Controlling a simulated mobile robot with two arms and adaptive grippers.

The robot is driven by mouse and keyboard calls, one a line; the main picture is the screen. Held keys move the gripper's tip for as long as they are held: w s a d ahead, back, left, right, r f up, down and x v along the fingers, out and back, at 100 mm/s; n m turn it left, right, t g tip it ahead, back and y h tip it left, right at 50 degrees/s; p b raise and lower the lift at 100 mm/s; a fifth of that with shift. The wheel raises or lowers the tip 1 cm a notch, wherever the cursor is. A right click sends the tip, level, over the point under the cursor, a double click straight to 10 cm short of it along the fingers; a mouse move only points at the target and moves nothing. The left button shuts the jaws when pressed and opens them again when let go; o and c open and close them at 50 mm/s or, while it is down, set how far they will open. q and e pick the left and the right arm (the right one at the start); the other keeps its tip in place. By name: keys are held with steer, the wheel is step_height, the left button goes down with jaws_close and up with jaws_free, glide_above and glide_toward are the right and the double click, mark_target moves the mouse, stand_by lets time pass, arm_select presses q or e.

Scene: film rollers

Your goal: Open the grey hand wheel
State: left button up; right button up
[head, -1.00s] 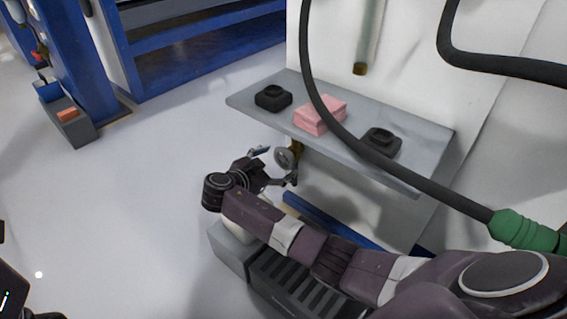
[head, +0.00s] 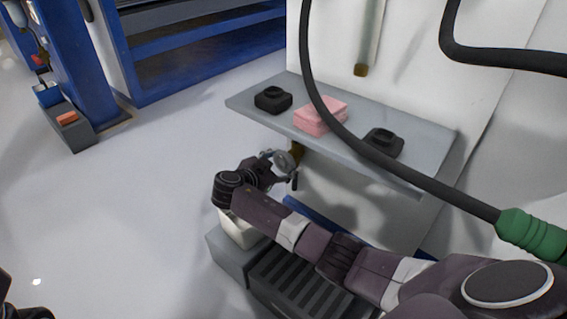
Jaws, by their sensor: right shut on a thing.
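The fingers hide part of the wheel. My left gripper is not clearly visible; only a dark part of my left arm shows at the lower left corner.
The grey shelf (head: 440,140) above the wheel bears two black objects (head: 273,99) (head: 383,143) and folded pink cloths (head: 321,117). A black hose (head: 420,184) with a green end (head: 531,232) crosses in front. A grey box (head: 228,258) stands below my arm.

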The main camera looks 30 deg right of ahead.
steer(key=shift+a+n+g+p, duration=0.1)
steer(key=shift+n+g+p, duration=0.2)
steer(key=shift+n+g, duration=0.5)
steer(key=shift+f+n+g+h+b, duration=0.1)
steer(key=shift+n+g+h+b, duration=0.65)
steer(key=shift+n, duration=0.85)
steer(key=o, duration=1.2)
steer(key=shift+c, duration=0.2)
steer(key=v, duration=1.2)
steer(key=shift+r, duration=0.2)
